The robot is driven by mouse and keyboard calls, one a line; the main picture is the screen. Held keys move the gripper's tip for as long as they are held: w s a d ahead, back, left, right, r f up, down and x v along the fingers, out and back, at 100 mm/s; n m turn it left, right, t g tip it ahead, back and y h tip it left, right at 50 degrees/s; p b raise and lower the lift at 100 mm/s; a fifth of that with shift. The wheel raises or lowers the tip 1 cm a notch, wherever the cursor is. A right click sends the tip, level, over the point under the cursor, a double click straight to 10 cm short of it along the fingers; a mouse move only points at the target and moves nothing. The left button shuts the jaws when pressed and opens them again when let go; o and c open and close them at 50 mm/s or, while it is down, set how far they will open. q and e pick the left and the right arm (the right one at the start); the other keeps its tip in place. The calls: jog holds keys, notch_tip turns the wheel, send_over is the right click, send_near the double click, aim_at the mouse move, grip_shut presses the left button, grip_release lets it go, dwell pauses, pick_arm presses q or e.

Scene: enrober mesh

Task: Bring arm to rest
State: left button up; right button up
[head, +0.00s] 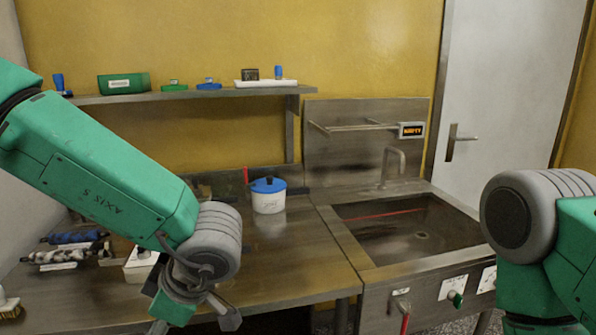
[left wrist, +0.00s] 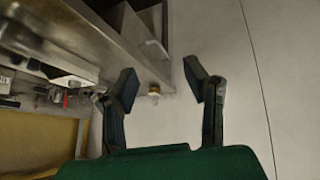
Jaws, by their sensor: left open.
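My left arm comes in from the left in the head view, bent down at its grey joint over the front of the steel worktop (head: 290,262). Its gripper end is low in that view and mostly hidden by the arm. In the left wrist view my left gripper (left wrist: 162,84) is open, its two dark fingers well apart with nothing between them. A plain pale surface lies behind the fingers. My right arm shows only as green and grey links at the right edge of the head view; its gripper is out of view.
A steel sink (head: 410,230) adjoins the worktop on the right. A white pot with a blue lid (head: 269,196) stands towards the back. Dark and patterned rolls (head: 70,247) lie at the left. A wall shelf (head: 200,94) holds small items. A grey door (head: 510,90) is behind.

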pick_arm(q)
jog(key=s+a+f+m+t+h+b, duration=0.1)
jog(key=a+f+m+t, duration=0.3)
jog(key=f, duration=0.7)
jog(key=s+a+f+m+h+b, duration=0.1)
jog(key=f+m, duration=0.6)
jog(key=f, duration=0.3)
jog(key=s+a+f+m+g+h, duration=0.1)
jog(key=s+f+m, duration=0.3)
jog(key=s, duration=0.5)
jog(key=s+a+f+m+g+h+b, duration=0.1)
jog(key=s+f+m+g+h, duration=0.2)
jog(key=s, duration=0.7)
notch_tip(320, 180, down, 2)
jog(key=shift+s+f+m+g, duration=0.15)
jog(key=shift+s+m+g, duration=0.15)
jog(key=shift+m+g, duration=0.15)
pick_arm(e)
jog(key=f, duration=0.3)
jog(key=shift+w+a, duration=0.15)
jog(key=shift+w, duration=0.15)
pick_arm(q)
jog(key=shift+a+f+h, duration=0.1)
jog(key=shift+a+h, duration=0.2)
pick_arm(e)
jog(key=shift+a, duration=0.25)
pick_arm(q)
jog(key=shift+d, duration=0.1)
